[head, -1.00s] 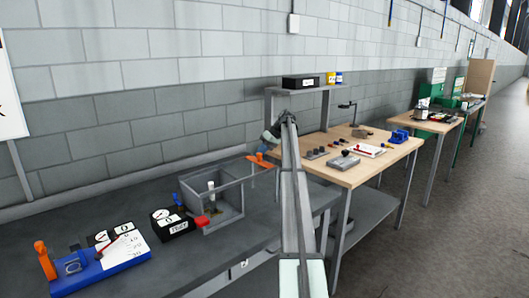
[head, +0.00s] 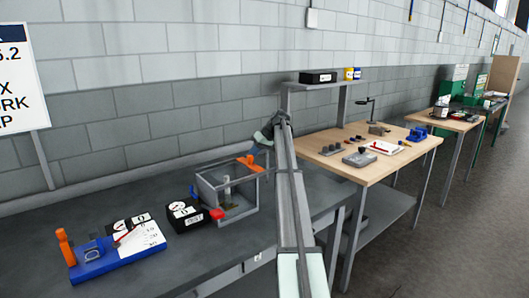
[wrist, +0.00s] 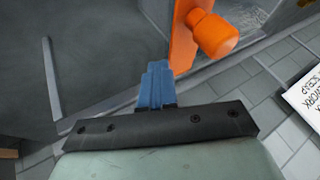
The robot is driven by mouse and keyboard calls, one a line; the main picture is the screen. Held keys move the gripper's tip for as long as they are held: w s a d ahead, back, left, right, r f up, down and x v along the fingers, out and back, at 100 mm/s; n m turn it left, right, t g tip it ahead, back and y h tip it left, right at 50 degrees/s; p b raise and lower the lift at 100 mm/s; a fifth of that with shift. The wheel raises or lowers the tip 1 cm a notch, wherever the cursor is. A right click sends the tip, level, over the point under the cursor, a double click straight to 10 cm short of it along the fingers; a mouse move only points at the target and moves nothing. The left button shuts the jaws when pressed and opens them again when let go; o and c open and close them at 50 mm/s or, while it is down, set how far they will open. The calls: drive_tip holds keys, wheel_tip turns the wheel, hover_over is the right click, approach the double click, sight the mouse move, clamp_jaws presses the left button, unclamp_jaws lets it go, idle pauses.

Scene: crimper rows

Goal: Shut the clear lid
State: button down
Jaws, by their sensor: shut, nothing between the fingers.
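The clear-walled box (head: 236,209) with a grey frame stands on the dark bench. Its clear lid (head: 222,171) has a grey rim and an orange handle (head: 250,163) on its right side. The lid lies low over the box; I cannot tell whether it is fully down. In the wrist view the orange handle, a plate with a round knob (wrist: 213,34), is just beyond my fingers. My gripper (wrist: 156,72) is shut and empty, its blue fingertips close beside or touching the orange plate. In the head view my arm hides the fingertips.
A black box with a dial and a red part (head: 188,215) stands just left of the clear box. A blue fixture with an orange lever (head: 120,247) is further left. A wooden table (head: 330,160) with tools and a shelf stands to the right. The bench front is clear.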

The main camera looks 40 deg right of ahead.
sight(240, 161)
drive_tip(key=shift+a, duration=2.45)
drive_tip(key=s+d+r, duration=0.3)
drive_tip(key=d+r, duration=0.5)
drive_tip(key=d, duration=0.1)
drive_tip(key=shift+s+d, duration=0.25)
drive_tip(key=shift+s, duration=0.1)
